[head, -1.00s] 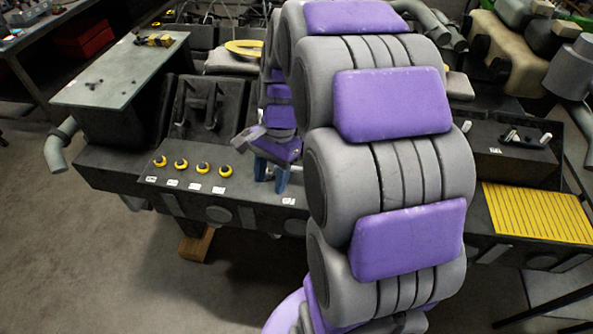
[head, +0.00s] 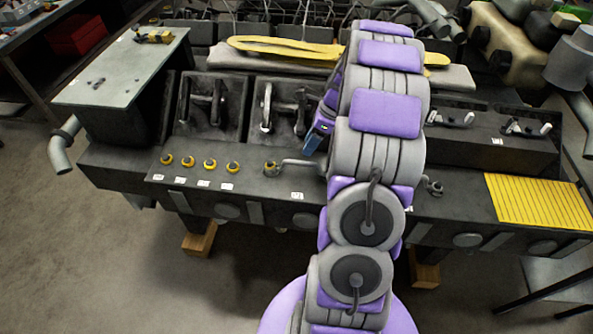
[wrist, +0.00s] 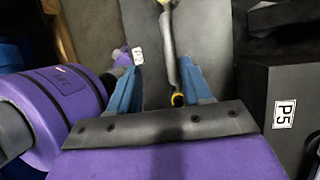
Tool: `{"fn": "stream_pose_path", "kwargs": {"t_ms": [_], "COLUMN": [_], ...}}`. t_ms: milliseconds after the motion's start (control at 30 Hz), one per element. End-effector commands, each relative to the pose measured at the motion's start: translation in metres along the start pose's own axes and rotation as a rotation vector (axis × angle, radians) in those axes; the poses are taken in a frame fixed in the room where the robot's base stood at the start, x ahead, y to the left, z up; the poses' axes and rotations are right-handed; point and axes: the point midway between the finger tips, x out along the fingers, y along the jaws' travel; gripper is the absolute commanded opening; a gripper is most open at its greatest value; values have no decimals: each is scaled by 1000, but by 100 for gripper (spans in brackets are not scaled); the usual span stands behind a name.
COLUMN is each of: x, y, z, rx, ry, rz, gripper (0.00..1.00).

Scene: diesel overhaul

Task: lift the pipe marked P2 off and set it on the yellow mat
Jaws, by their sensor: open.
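A grey pipe (head: 299,163) lies along the front ledge of the engine, with a yellow-ringed end at its left. My arm hides its right part. A white tag (head: 297,195) sits below it, too small to read, so I cannot confirm P2. In the wrist view the pipe (wrist: 170,50) runs between the two blue fingers of my gripper (wrist: 160,78), with a yellow ring near each end. The gripper is open, its fingers on either side of the pipe. In the head view my gripper (head: 318,133) is just above the pipe, partly hidden. The yellow mat (head: 538,202) lies bare at the right.
Several yellow-ringed ports (head: 210,165) line the ledge at left. Dark blocks with grey pipes (head: 283,108) stand behind. A block tagged P5 (wrist: 285,115) is close at right in the wrist view. A grey plate (head: 122,70) is at the back left.

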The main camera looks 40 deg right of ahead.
Motion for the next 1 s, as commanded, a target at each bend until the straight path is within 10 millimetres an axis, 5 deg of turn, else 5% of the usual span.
{"fn": "stream_pose_path", "kwargs": {"t_ms": [300,667,1000], "x": [59,83,124], "y": [-6,5,-3], "z": [-6,4,-1], "rx": [2,-2,1], "ry": [-5,4,-4], "rz": [6,-5,6], "gripper": [49,49,49]}}
